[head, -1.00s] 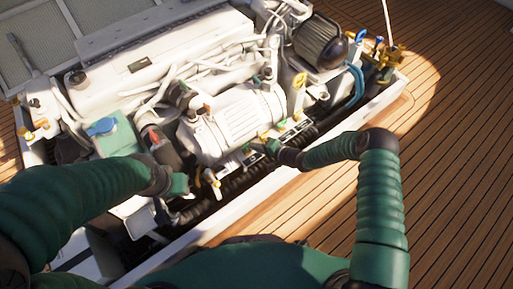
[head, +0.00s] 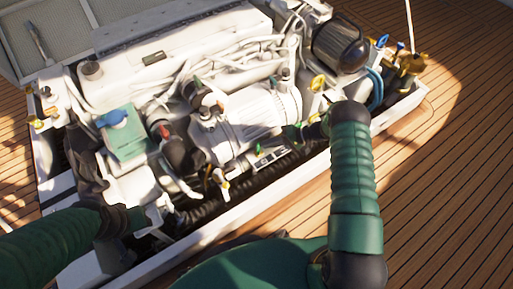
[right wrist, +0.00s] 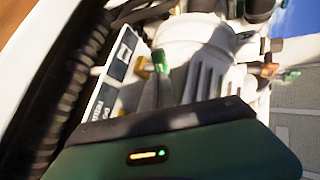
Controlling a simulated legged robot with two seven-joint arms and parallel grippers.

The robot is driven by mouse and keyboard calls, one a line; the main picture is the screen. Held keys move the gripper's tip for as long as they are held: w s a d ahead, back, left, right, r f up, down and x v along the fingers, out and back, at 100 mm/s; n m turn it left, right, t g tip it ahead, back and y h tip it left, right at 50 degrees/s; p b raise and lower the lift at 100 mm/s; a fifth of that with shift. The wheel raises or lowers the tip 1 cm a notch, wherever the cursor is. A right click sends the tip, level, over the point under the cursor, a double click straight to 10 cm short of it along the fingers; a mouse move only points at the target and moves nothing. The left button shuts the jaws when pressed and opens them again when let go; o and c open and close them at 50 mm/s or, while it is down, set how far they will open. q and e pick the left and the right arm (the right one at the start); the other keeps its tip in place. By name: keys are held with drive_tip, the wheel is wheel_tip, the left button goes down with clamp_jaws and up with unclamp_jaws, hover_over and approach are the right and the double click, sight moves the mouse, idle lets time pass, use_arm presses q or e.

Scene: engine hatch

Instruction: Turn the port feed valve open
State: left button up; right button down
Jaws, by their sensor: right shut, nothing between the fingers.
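A small valve with a green handle (head: 258,150) sits by a label strip (head: 270,158) along the engine's near side. A green handle on a brass fitting (right wrist: 162,63) and a blurred label strip (right wrist: 120,62) show in the right wrist view. I cannot tell which is the port feed valve. My right gripper (head: 297,132) is shut and empty, to the right of the green handle and apart from it. My left gripper (head: 148,215) is low at the engine's left end; its fingers are unclear.
The white engine (head: 190,65) fills the hatch. Black corrugated hose (head: 205,212) runs along its near side, inside the white hatch rim (head: 195,245). A yellow ring handle (head: 318,82) and blue hoses (head: 375,88) are at right. The wooden deck (head: 450,180) is clear.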

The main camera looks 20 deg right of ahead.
drive_tip(key=shift+w+f+n+g+y+b, duration=0.2)
drive_tip(key=shift+w+n+g+y+b, duration=0.1)
drive_tip(key=shift+n+g+b, duration=0.4)
drive_tip(key=shift+w+r, duration=0.15)
drive_tip(key=shift+w, duration=0.05)
drive_tip(key=shift+r, duration=0.1)
